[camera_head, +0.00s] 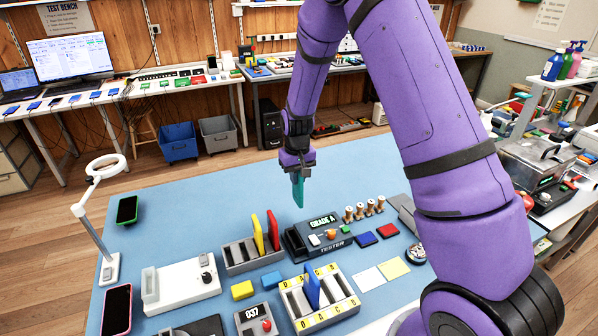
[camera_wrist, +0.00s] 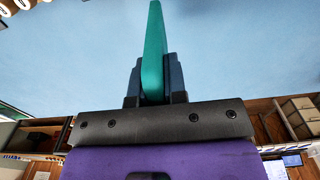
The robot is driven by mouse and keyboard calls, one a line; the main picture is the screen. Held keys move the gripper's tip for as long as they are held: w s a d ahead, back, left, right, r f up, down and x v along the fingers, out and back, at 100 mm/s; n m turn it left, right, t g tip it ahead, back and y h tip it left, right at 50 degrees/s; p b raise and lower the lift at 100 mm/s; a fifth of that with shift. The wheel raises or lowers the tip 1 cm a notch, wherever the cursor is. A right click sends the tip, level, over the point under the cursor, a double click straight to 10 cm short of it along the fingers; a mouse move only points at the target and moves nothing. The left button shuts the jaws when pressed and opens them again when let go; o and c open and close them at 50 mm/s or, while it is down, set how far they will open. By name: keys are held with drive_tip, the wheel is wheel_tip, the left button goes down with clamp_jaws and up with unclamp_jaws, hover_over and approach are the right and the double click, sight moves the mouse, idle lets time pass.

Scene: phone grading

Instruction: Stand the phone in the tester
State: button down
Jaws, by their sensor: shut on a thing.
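My gripper (camera_head: 299,172) is shut on a teal phone (camera_head: 298,191), which hangs upright below the fingers, above the blue table mat. In the wrist view the teal phone (camera_wrist: 152,52) sticks out from between the dark fingers of my gripper (camera_wrist: 153,82), seen edge-on. The tester's slot is hard to make out.
Left of the tester is a grey rack (camera_head: 240,257) with a yellow and a red phone. In front is a lettered rack (camera_head: 318,302) with a blue phone. Wooden pegs (camera_head: 364,210) stand to the right. A ring lamp (camera_head: 107,168) stands at left. The far mat is clear.

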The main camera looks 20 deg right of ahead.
drive_tip(key=s+a+f, duration=0.2)
drive_tip(key=s+a, duration=0.3)
drive_tip(key=s, duration=0.4)
drive_tip(key=shift+s+f, duration=0.25)
drive_tip(key=shift+s, duration=0.15)
drive_tip(key=shift+f, duration=0.55)
idle(1.1)
drive_tip(key=shift+f, duration=0.35)
drive_tip(key=shift+f, duration=0.7)
idle(0.7)
drive_tip(key=shift+f, duration=0.35)
